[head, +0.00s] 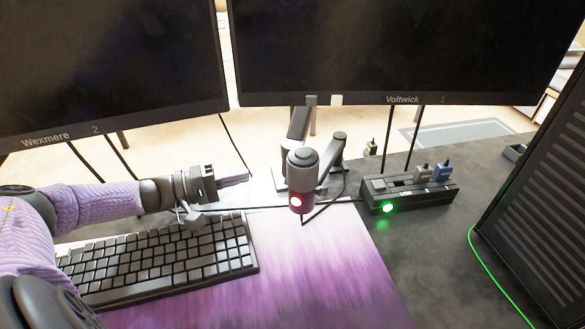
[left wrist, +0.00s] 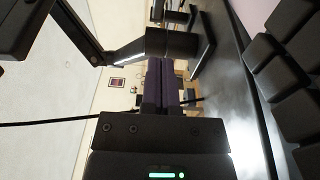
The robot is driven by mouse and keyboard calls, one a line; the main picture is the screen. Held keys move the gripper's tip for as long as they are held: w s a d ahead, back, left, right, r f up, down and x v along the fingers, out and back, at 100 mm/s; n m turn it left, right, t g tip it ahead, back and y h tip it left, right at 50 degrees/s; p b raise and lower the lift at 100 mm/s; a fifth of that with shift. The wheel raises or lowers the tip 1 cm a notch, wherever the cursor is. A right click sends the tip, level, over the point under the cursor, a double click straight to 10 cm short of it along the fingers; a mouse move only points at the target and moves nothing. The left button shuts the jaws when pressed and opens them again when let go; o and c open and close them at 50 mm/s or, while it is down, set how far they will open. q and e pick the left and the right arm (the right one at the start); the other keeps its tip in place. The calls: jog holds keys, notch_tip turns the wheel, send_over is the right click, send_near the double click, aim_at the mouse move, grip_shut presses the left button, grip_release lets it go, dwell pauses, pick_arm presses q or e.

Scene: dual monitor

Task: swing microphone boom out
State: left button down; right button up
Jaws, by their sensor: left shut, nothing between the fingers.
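The grey microphone (head: 302,172) hangs on a jointed boom (head: 333,152) in the middle of the head view, with a red light at its lower end. The boom is folded, its links close together behind the microphone. My left gripper (head: 246,178) is shut and empty, its purple fingers pointing right just left of the microphone. In the left wrist view the shut fingers (left wrist: 161,62) reach up to a dark cylindrical part (left wrist: 170,43) joined to a boom link (left wrist: 78,30). I cannot tell whether they touch it. My right gripper is out of view.
A keyboard (head: 165,258) lies below my left gripper on a purple mat (head: 335,265). A black hub (head: 405,193) with a green light stands right of the microphone. Two monitors (head: 110,65) (head: 400,50) rise behind; a black case (head: 535,190) stands at right.

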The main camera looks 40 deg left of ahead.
pick_arm(q)
jog(key=b+x, duration=0.1)
jog(key=x, duration=0.1)
jog(key=b+x, duration=0.1)
jog(key=x, duration=0.2)
jog(key=b+x, duration=0.1)
jog(key=x, duration=0.1)
jog(key=shift+w+d+f, duration=0.25)
jog(key=shift+f, duration=0.05)
jog(key=d, duration=0.2)
jog(key=shift+w+d+r, duration=0.2)
jog(key=shift+w+d, duration=0.05)
jog(key=shift+d, duration=0.1)
jog(key=shift+w+d, duration=0.15)
jog(key=shift+d, duration=0.5)
